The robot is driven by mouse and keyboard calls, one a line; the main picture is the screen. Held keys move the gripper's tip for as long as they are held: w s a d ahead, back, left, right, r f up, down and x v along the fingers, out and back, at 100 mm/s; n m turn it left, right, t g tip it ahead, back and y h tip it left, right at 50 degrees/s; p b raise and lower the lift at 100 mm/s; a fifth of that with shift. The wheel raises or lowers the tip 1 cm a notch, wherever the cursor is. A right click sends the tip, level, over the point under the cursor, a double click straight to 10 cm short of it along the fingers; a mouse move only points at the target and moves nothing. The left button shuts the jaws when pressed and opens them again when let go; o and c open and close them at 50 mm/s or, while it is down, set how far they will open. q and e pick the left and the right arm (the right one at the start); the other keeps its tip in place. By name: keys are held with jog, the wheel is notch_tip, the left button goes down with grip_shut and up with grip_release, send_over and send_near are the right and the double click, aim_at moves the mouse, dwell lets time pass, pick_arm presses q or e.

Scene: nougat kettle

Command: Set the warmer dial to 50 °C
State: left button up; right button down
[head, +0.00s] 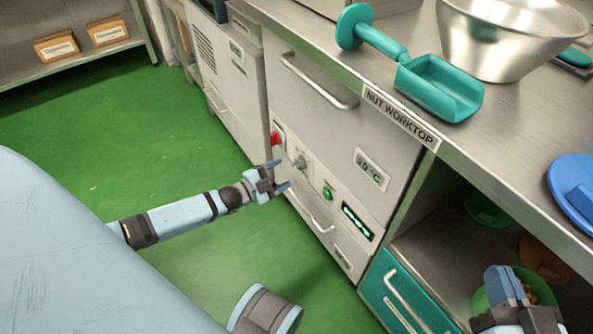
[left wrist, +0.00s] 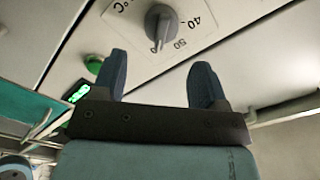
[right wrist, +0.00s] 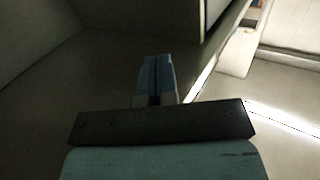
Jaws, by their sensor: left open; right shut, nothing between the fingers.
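The warmer dial (head: 300,162) is a small grey knob on the front of the steel cabinet. In the left wrist view the dial (left wrist: 160,23) sits on a white scale plate with 40, 50 and °C readable. Its narrow end points down in that picture, a little left of the 50; the exact setting is hard to tell. My left gripper (head: 279,174) is open and empty, just in front of the dial and apart from it. My right gripper (head: 505,274) is shut and empty by the open shelf at lower right; its closed fingers show in the right wrist view (right wrist: 157,78).
Bar handles (head: 318,80) stick out above and below. A teal scoop (head: 436,88) and a steel bowl (head: 508,40) stand on the worktop.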

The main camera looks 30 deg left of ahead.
aim_at(295, 166)
pick_arm(q)
jog(key=b+x, duration=0.1)
jog(key=x, duration=0.5)
jog(key=shift+b, duration=0.4)
pick_arm(e)
jog(key=shift+w+d+r+n+t, duration=0.1)
jog(key=shift+w+d+n+t, duration=0.3)
jog(key=shift+w+n, duration=0.3)
jog(key=shift+s, duration=0.1)
pick_arm(q)
jog(key=shift+s, duration=0.1)
jog(key=c, duration=0.9)
pick_arm(e)
jog(key=shift+r, duration=0.1)
